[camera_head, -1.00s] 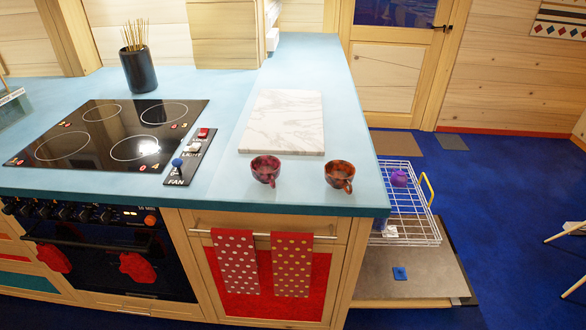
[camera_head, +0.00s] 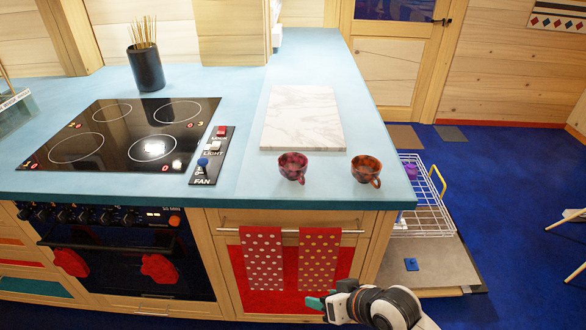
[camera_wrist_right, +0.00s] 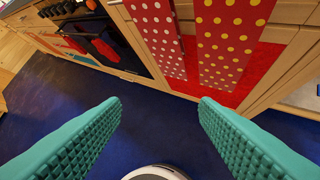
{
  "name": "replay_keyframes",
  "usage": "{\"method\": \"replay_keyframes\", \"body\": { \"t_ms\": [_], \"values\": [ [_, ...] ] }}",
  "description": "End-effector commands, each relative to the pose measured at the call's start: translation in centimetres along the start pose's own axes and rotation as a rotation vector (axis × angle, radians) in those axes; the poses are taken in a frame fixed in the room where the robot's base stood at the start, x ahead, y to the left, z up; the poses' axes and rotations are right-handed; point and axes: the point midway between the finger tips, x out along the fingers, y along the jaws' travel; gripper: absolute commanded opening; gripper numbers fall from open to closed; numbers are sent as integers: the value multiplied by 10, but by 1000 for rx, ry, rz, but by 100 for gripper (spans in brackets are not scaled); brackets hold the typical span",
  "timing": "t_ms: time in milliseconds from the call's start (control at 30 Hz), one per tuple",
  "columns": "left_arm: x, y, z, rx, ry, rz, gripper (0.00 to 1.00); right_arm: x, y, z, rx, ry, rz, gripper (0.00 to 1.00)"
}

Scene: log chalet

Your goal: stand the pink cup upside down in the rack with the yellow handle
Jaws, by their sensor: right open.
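The pink cup (camera_head: 292,167) stands on the blue counter near its front edge, in front of the marble board. The white wire rack with the yellow handle (camera_head: 428,220) is pulled out low at the right, beyond the counter end, partly hidden by the counter; a purple cup (camera_head: 412,168) shows in it. My right gripper (camera_head: 318,302) is low in front of the cabinet, below the counter and well away from the pink cup. In the right wrist view its teal fingers (camera_wrist_right: 160,110) are apart with nothing between them. My left gripper is out of view.
An orange-brown cup (camera_head: 366,170) stands just right of the pink cup. A marble board (camera_head: 302,118) lies behind both. The cooktop (camera_head: 125,135) is to the left. Two dotted towels (camera_head: 262,258) hang on the cabinet rail. An open dishwasher door (camera_head: 440,262) lies under the rack.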

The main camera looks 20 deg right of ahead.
Motion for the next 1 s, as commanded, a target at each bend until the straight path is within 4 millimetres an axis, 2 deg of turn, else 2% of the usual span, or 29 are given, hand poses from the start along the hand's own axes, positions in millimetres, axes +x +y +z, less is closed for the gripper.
{"method": "replay_keyframes", "body": {
  "t_ms": [33, 167, 233, 400, 500, 633, 900, 1000],
  "values": [
    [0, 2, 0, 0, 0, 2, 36, 4, -3, 20, 25, -41, 32, 55],
    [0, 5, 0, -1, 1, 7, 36, 10, -11, 70, 141, -149, 133, 55],
    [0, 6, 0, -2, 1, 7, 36, 10, -21, 102, 218, -211, 185, 55],
    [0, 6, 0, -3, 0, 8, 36, -6, -56, 185, 433, -378, 303, 55],
    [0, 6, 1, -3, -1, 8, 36, -17, -71, 216, 518, -444, 347, 55],
    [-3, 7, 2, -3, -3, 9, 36, -14, -74, 236, 559, -475, 369, 55],
    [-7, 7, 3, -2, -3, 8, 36, 24, -64, 258, 558, -473, 368, 55],
    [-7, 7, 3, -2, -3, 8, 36, 31, -62, 262, 557, -472, 368, 55]
  ]
}}
